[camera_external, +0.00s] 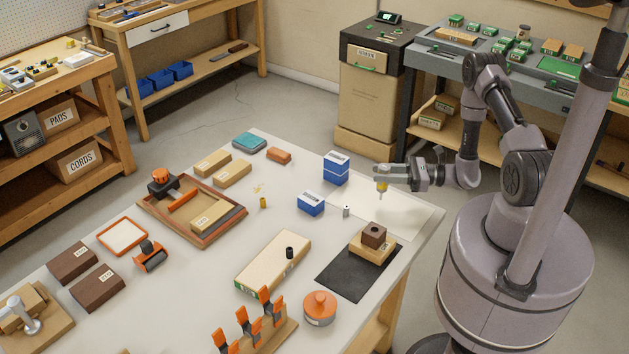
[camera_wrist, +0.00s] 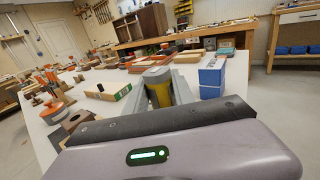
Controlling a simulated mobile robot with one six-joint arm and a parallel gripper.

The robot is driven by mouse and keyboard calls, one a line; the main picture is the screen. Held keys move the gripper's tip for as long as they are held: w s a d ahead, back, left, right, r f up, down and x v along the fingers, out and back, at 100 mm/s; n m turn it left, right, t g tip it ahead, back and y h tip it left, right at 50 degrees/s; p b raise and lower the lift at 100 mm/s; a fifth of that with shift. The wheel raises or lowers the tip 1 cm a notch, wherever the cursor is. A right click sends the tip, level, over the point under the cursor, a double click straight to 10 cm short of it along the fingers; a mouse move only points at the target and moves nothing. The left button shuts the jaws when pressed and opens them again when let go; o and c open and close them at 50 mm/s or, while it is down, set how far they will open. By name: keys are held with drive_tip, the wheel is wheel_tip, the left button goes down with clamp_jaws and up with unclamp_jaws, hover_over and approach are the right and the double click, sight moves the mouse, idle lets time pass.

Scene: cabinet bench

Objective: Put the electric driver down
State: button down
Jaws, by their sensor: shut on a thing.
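The electric driver (camera_external: 382,187), a small yellow and grey tool, is upright with its thin tip pointing down. It is over the pale sheet (camera_external: 408,217) at the table's right corner; I cannot tell whether the tip touches the sheet. My gripper (camera_external: 384,174) is shut on the driver's upper body and reaches in level from the right. In the wrist view the driver (camera_wrist: 158,88) stands between the two fingers, its grey top and yellow side showing; its lower end is hidden by my gripper (camera_wrist: 160,92).
Blue-and-white boxes (camera_external: 336,170) are left of the driver, with a small metal cylinder (camera_external: 346,211) nearby. A black mat (camera_external: 340,286) holds a wooden block with a brown block (camera_external: 374,236) on it. The sheet around the driver has free room.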

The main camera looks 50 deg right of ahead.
wheel_tip(320, 180, up, 8)
drive_tip(key=shift+f+p, duration=0.2)
drive_tip(key=shift+p, duration=0.85)
drive_tip(key=w+a+m+h+b, duration=0.1)
drive_tip(key=w+a+b, duration=0.2)
drive_tip(key=a, duration=0.6)
drive_tip(key=shift+a+t+b, duration=0.3)
drive_tip(key=shift+t+b, duration=0.1)
drive_tip(key=shift+b, duration=0.05)
